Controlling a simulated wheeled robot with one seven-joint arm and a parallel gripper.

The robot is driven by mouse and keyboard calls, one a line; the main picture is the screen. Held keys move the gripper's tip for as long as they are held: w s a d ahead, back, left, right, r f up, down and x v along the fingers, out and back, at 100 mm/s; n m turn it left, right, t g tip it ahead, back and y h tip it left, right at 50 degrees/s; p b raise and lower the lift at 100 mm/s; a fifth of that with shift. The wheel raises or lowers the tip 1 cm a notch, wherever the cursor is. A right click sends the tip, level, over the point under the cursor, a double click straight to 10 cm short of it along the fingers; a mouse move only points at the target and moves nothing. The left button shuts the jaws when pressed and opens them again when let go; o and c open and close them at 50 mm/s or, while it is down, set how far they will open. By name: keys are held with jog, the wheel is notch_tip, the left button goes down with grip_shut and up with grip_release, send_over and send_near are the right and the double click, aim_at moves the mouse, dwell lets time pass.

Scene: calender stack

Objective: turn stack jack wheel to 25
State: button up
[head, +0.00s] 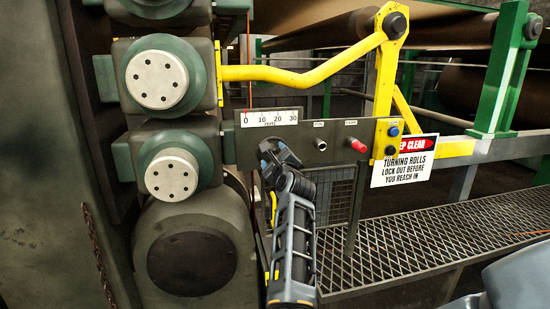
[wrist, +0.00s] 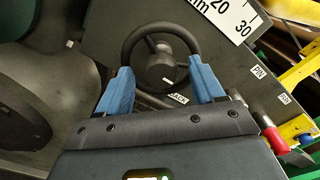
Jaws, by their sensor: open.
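The dark jack wheel (wrist: 128,46), with a round hub and spokes, is on the grey panel (wrist: 105,30). My gripper (wrist: 163,84) is open, with one blue finger on each side of the wheel's near part. Whether the fingers touch the rim, I cannot tell. In the head view my gripper (head: 273,157) is at the panel's lower left and largely hides the wheel. The white millimetre scale (head: 270,117) above reads 0 to 30. A thin red-orange line stands near its 0 mark. The scale is partly in the wrist view (wrist: 232,18).
Right of the wheel are a metal pin knob (head: 320,144) and a red knob (head: 358,146). A yellow bracket holds a blue button (head: 393,132). A warning sign (head: 404,162) hangs at right. Green roll housings (head: 160,80) stand close at left. A grated walkway (head: 440,235) lies at lower right.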

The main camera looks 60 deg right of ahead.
jog(key=c, duration=1.1)
jog(key=shift+o, duration=0.2)
